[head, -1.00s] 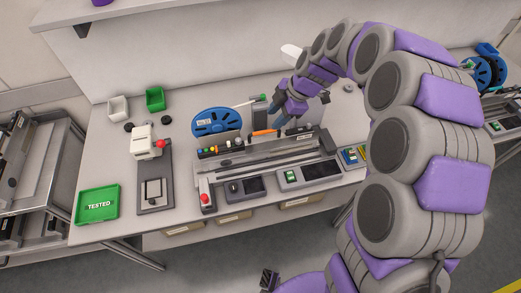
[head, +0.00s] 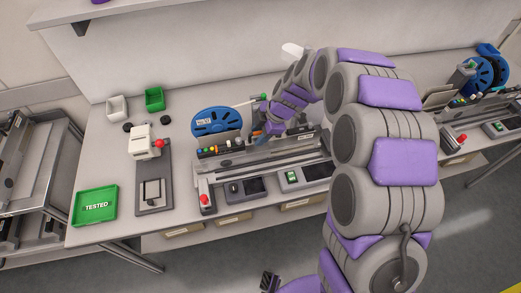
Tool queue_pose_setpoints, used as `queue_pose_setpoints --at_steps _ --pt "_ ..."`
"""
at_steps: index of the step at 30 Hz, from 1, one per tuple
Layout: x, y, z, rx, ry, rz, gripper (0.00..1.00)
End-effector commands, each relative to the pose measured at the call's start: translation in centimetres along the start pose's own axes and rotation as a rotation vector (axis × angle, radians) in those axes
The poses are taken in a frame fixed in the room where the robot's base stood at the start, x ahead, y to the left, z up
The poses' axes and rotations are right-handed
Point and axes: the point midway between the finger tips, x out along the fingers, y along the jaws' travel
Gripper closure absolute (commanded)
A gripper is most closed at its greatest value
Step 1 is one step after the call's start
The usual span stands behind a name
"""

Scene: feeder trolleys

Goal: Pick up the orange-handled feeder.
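My gripper (head: 272,127) is at the back of the feeder rack (head: 240,158) on the bench, just right of the blue reel (head: 216,122). It points down and left, and its fingers are small and partly blend with the parts behind. The row of feeder ends with coloured knobs (head: 222,147) lies to the left of my gripper. The orange handle is not clearly visible; my gripper and wrist cover the place where orange showed earlier. I cannot tell whether the fingers touch or hold anything.
A green "TESTED" tray (head: 83,218) lies at the bench's left end, beside a white press (head: 145,142) with a red knob. White (head: 117,107) and green (head: 155,98) bins stand behind. A second station with a blue reel (head: 486,73) is at right. A shelf trolley (head: 42,160) stands left.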

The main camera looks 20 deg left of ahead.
Motion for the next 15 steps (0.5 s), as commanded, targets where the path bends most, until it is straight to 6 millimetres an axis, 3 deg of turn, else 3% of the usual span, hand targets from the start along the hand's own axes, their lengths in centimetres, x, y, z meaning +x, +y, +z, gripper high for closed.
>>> queue_pose_setpoints --at_steps 4,15 --pt "-0.18 0.01 0.02 0.000 0.001 0.002 0.57" --pt "-0.22 0.06 0.06 0.000 0.001 0.003 0.92"
